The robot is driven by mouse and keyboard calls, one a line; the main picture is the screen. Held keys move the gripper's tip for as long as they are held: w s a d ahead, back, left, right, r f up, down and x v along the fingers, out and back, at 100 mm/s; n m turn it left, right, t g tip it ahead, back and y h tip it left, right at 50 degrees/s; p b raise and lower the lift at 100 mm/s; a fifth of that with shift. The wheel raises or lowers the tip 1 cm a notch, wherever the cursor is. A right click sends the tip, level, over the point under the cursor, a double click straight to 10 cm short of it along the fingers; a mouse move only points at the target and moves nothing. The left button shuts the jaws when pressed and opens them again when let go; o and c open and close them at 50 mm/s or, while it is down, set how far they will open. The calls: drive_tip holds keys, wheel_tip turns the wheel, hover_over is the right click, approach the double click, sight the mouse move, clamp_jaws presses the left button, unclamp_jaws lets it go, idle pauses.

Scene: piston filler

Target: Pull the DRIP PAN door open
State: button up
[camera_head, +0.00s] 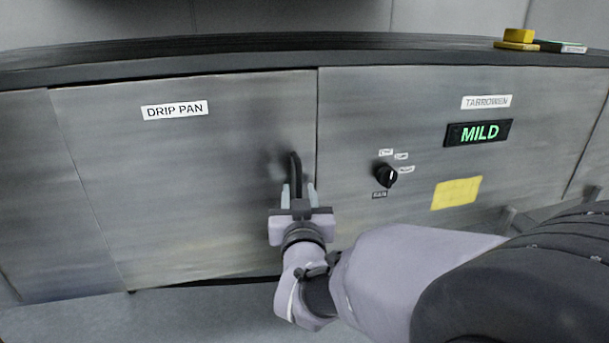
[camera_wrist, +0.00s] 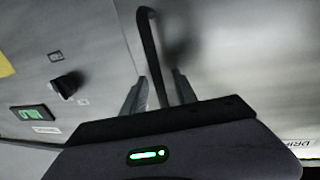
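The DRIP PAN door (camera_head: 185,180) is a brushed-metal panel on the left of the machine, named by a white label (camera_head: 175,110). It looks closed, level with the panel to its right. Its black vertical bar handle (camera_head: 295,165) is near the door's right edge and also shows in the wrist view (camera_wrist: 151,45). My gripper (camera_head: 298,188) is at the handle's lower part, with one finger on each side of the bar. In the wrist view, the fingers (camera_wrist: 159,82) are apart, with narrow gaps visible beside the bar. Contact deeper between the fingers is hidden.
Right of the door, a fixed panel carries a black knob (camera_head: 386,176), a green-lit MILD display (camera_head: 478,133) and a yellow note (camera_head: 456,192). Yellow and dark items (camera_head: 520,38) lie on the dark countertop (camera_head: 250,44). Floor (camera_head: 190,312) below the door looks clear.

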clamp_jaws()
idle(1.4)
